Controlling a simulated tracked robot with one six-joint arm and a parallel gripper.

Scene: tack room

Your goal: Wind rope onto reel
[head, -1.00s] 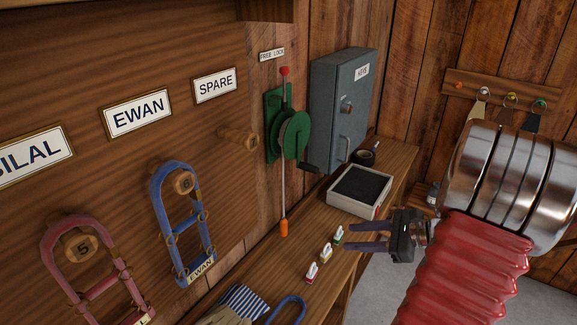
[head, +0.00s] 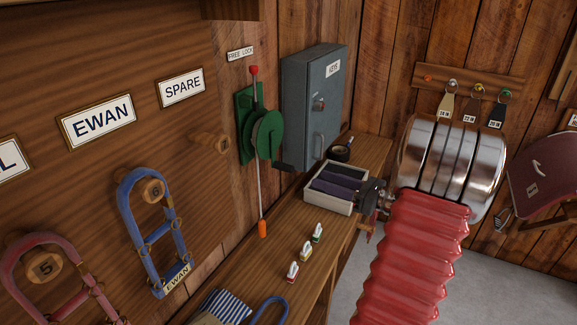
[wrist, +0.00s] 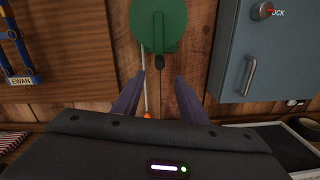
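The green reel (head: 266,135) is mounted on the plank wall beside the grey cabinet; it also shows in the wrist view (wrist: 158,25). A black crank handle (head: 285,167) sticks out at its lower right. A lever with a red knob (head: 253,71) stands up above it, under the FREE LOCK sign. A thin pale rope (head: 260,200) hangs straight down to an orange end piece (head: 262,228) near the bench. My gripper (head: 316,181) is open and empty, apart from the reel. In the wrist view its fingers (wrist: 160,80) point toward the wall, just below the crank.
The grey key cabinet (head: 312,105) is right of the reel. An open tray (head: 348,207) lies on the bench behind my fingers in the head view, with a tape roll (head: 340,154) beyond. Several small tagged items, including one (head: 305,251), stand nearer.

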